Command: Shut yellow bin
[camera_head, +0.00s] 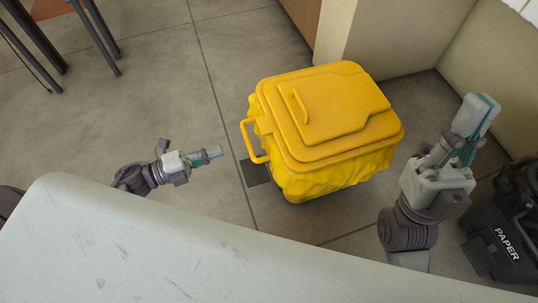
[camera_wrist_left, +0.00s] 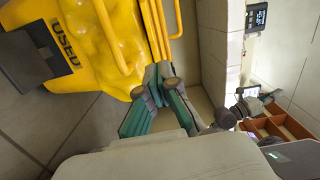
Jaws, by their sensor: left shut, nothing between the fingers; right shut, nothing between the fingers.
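The yellow bin (camera_head: 330,180) stands on the floor at the middle of the head view. Its yellow lid (camera_head: 345,105) lies over the top, with no clear gap visible. A loop handle (camera_head: 253,143) sticks out on its left side. The bin also fills the upper left of the left wrist view (camera_wrist_left: 85,45), where it reads "USED". My left gripper (camera_head: 218,152) is shut and empty, left of the bin and apart from it in the head view; its fingers (camera_wrist_left: 157,82) show in the wrist view. My right gripper (camera_head: 486,103) is shut and empty, right of the bin.
A pale worn surface (camera_head: 150,255) covers the lower left in front of me. A black bin marked "PAPER" (camera_head: 500,240) stands at the lower right. A wall corner (camera_head: 360,40) is behind the yellow bin. Dark furniture legs (camera_head: 95,35) stand at the upper left.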

